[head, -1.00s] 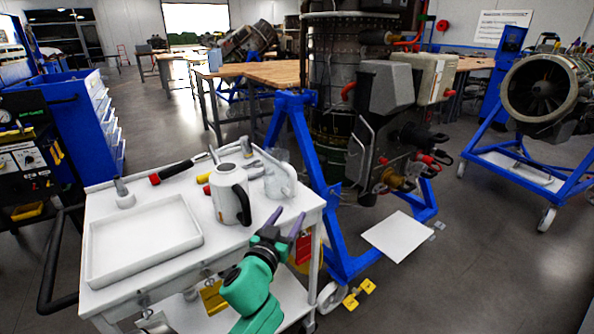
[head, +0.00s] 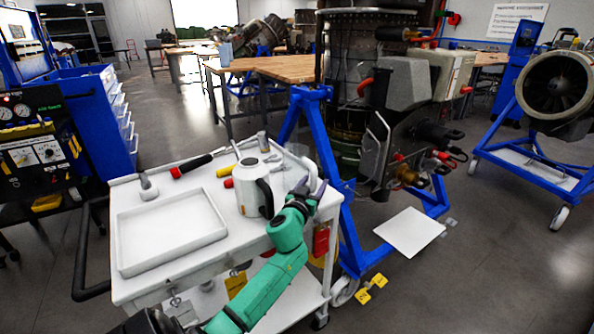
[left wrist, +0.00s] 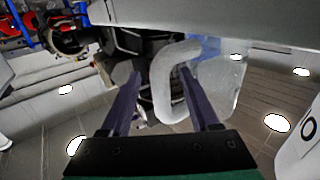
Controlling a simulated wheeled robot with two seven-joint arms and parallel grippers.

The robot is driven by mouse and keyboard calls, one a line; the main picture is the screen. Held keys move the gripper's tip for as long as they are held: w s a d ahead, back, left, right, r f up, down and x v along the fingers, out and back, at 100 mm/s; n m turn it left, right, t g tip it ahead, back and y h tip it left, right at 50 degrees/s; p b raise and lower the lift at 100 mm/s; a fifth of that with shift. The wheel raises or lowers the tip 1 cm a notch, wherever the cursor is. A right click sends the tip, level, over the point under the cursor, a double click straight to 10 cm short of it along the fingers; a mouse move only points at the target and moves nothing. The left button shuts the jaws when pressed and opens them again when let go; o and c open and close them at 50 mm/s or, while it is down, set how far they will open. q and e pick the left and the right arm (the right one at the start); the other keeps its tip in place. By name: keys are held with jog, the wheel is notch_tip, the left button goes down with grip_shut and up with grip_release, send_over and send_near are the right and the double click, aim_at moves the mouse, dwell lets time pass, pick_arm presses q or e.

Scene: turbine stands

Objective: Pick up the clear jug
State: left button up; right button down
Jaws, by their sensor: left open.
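The clear jug (head: 296,166) stands on the white cart top, right of the grey-white jug with a dark handle (head: 250,190). It is faint in the head view and partly hidden by my left gripper (head: 309,187). In the left wrist view the clear jug's body (left wrist: 222,85) is translucent, and its whitish handle (left wrist: 168,82) lies between the two purple fingers of my left gripper (left wrist: 165,100). The fingers are open, with a gap visible beside the handle. I cannot tell whether the right finger touches the jug. My right gripper is not in view.
A shallow white tray (head: 122,245) covers the cart's left part. Tools, including a red-handled one (head: 190,166), lie along the cart's back. A blue stand (head: 325,150) holding a large turbine is close to the cart's right side.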

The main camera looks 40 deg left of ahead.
pick_arm(q)
jog(key=shift+s, duration=0.1)
grip_shut()
dwell(1.2)
